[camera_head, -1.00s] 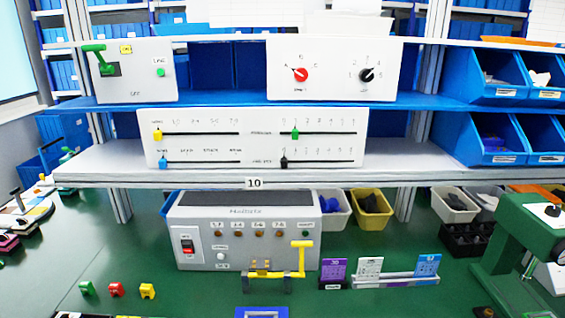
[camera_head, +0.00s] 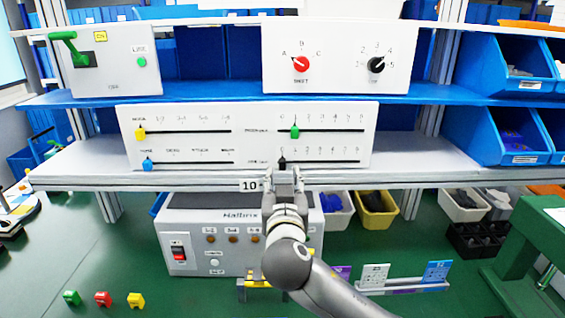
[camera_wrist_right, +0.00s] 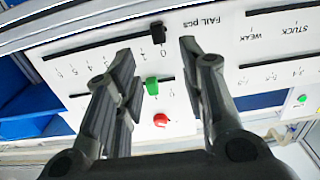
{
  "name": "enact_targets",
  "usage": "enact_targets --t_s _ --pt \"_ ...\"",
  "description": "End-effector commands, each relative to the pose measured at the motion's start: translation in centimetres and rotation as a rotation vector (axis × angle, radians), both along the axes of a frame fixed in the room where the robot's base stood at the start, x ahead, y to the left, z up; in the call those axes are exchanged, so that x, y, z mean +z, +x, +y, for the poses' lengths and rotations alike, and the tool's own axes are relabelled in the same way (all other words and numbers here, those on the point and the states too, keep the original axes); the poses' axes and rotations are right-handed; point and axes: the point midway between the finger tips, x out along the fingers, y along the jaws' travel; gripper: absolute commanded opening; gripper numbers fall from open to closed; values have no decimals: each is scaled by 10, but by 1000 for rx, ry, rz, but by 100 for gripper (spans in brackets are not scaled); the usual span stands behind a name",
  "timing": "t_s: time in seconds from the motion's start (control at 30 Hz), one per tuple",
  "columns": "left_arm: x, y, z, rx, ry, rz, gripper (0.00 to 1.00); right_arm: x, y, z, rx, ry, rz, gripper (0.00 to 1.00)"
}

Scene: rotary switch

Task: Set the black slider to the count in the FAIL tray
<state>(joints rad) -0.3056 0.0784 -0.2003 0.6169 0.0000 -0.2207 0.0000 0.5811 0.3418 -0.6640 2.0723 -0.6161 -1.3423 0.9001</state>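The black slider (camera_head: 282,163) is at the left end of its slot in the white slider panel (camera_head: 250,148), by the 0 mark. In the right wrist view the black slider (camera_wrist_right: 158,33) sits at the slot end beside the words FAIL pcs. My right gripper (camera_head: 284,178) is just below and in front of it. In the wrist view its two fingers (camera_wrist_right: 157,52) are apart and empty, with the slider ahead between their tips, not visibly touched. No tray labelled FAIL can be made out. My left gripper is not in view.
The green slider (camera_head: 295,132) is just above the black one. Yellow (camera_head: 140,133) and blue (camera_head: 148,164) sliders are at the panel's left. A box with red (camera_head: 301,64) and black (camera_head: 376,65) knobs stands above. The shelf edge (camera_head: 220,186) runs below.

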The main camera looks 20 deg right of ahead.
Motion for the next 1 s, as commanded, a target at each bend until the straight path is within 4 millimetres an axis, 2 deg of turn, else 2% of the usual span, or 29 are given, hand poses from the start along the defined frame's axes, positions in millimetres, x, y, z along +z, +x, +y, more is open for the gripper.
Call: enact_targets --t_s 0.2,0.4,0.6,0.83,1.0 --pt "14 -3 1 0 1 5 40 3 40 -12 -2 -4 2 38" --pt "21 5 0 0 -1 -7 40 1 63 -18 0 -2 2 38" --pt "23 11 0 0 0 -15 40 0 72 -21 1 0 2 38" --pt "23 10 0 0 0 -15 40 -1 72 -21 1 1 2 38" --pt "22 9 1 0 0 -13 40 -1 72 -21 1 0 2 17"
